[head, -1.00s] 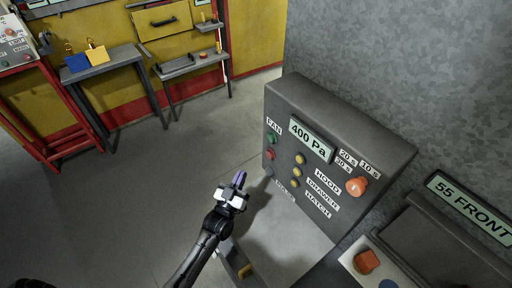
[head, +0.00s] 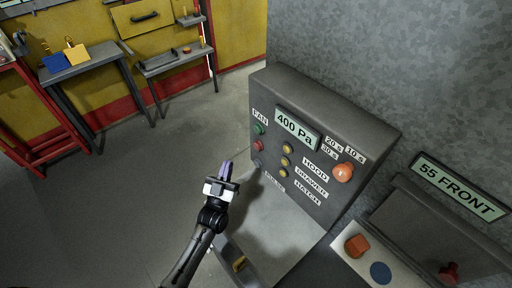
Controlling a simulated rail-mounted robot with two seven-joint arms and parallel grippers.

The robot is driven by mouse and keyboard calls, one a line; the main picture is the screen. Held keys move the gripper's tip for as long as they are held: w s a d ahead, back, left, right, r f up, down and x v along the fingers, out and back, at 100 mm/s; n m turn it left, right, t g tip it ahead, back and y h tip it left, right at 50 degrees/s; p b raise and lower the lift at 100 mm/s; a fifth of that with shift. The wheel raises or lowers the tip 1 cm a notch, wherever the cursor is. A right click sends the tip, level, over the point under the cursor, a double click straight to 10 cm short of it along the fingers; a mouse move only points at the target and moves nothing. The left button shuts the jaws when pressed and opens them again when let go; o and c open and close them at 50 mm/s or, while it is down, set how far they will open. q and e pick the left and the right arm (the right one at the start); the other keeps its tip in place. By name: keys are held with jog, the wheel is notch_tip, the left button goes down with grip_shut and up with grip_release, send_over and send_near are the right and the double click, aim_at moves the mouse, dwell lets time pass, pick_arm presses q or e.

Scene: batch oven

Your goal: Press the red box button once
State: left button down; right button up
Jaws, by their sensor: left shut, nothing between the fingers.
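The grey control box (head: 363,137) carries a "400 Pa" display (head: 297,127). On its left side, under a "FAN" label, are a green button (head: 259,129) and a red button (head: 259,146) below it. My left gripper (head: 226,168) is shut and empty. In the picture it lies left of and a little below the red button, with its purplish fingertips pointing up. A gap shows between fingertips and button in the picture; I cannot tell the depth. My right gripper is not in view.
Several yellow buttons (head: 286,149) and an orange knob (head: 344,172) share the box face. A lower panel at right has an orange button (head: 357,245), a blue disc (head: 380,272) and a red knob (head: 448,272). Tables (head: 95,62) stand far left. The floor between is clear.

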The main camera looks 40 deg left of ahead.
aim_at(258, 146)
pick_arm(q)
jog(key=w+d+b, duration=0.2)
jog(key=w+b, duration=0.1)
jog(key=w, duration=0.4)
jog(key=shift+w, duration=0.35)
dwell(0.6)
dwell(0.7)
jog(key=shift+w, duration=0.2)
dwell(0.5)
jog(key=shift+w+d, duration=0.1)
jog(key=shift+w, duration=0.15)
dwell(0.6)
